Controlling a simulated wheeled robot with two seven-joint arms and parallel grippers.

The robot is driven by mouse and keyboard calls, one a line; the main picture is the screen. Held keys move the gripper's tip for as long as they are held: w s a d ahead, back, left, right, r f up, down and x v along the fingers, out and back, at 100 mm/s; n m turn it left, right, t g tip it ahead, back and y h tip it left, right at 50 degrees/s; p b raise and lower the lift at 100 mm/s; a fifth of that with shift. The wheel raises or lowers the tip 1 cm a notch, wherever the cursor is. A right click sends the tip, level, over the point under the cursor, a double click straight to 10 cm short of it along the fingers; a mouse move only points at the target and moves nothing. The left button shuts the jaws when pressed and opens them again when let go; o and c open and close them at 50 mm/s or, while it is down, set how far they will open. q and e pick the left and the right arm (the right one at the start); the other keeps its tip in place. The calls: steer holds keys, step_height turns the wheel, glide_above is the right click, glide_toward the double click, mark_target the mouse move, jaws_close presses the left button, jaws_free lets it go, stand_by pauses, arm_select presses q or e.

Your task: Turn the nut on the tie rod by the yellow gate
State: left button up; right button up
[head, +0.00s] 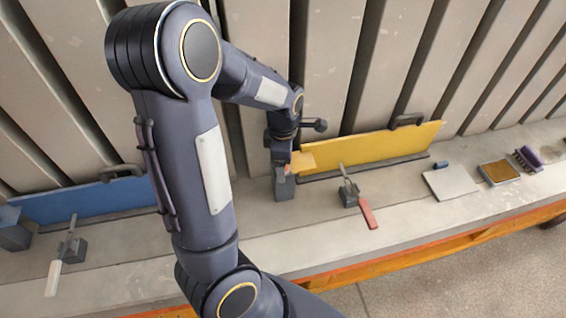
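The yellow gate (375,149) stands on the grey bench against the ribbed panels, right of the middle, with a black handle on top. One arm of mine comes up from the bottom edge, and I take it as the right one. Its gripper (283,166) points down over a grey block (284,188) at the yellow gate's left end. A small yellow-orange piece (302,161) shows beside the fingertips. The tie rod and its nut cannot be made out; the gripper seems to cover that spot. Whether the fingers are open or shut is not clear. My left gripper is out of view.
A red-handled clamp (360,202) stands before the yellow gate. A blue gate (90,199), a white-handled clamp (66,253) and another block (12,232) are at left. A grey plate (451,183), brown pad (499,173) and purple brush (529,158) lie at right.

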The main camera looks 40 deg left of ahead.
arm_select(q)
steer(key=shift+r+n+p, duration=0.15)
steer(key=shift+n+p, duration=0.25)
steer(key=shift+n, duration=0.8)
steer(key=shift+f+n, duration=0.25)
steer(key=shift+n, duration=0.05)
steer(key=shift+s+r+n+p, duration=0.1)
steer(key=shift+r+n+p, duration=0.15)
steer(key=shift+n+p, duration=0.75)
steer(key=shift+p, duration=0.1)
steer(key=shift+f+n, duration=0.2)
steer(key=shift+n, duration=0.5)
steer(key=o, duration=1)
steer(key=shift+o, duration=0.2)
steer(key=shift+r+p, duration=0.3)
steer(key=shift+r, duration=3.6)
